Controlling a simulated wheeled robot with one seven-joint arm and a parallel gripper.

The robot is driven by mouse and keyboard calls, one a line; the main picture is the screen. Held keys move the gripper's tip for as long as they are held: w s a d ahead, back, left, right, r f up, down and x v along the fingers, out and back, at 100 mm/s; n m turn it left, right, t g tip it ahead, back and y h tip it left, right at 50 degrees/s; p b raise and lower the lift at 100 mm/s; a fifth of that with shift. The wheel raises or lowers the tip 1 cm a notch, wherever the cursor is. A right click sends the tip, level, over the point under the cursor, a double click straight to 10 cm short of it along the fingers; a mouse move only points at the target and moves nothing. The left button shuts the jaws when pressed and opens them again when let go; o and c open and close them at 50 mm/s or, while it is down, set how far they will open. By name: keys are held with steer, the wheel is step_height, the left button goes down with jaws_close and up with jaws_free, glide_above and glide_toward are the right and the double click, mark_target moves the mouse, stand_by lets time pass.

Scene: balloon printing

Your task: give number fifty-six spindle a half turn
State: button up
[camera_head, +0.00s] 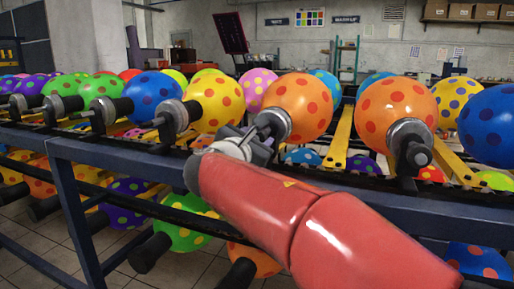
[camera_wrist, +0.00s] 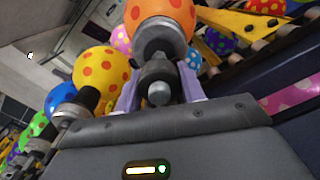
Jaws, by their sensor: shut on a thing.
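My gripper (camera_head: 262,134) is at the front of the rack, at the spindle of an orange balloon (camera_head: 302,105) with darker orange dots. In the wrist view, its two pale fingers (camera_wrist: 158,88) stand on either side of the dark spindle (camera_wrist: 158,70) and are shut on it. The spindle's grey round collar (camera_wrist: 160,36) sits against the balloon, whose lower part (camera_wrist: 160,10) shows at the top. No number is legible on the spindle. In the head view, my wrist and the fingers hide part of the spindle.
A blue rack rail (camera_head: 350,193) runs across the front. To the left is a yellow balloon (camera_head: 215,100) with its own spindle (camera_head: 173,117). To the right is another orange balloon (camera_head: 395,105) with a dark spindle (camera_head: 410,146). More balloons hang below the rail.

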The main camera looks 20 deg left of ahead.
steer(key=shift+m+b, duration=0.45)
steer(key=shift+m, duration=0.25)
steer(key=o, duration=1)
steer(key=s, duration=0.7)
steer(key=shift+s+a+b, duration=0.3)
steer(key=shift+s+b, duration=0.1)
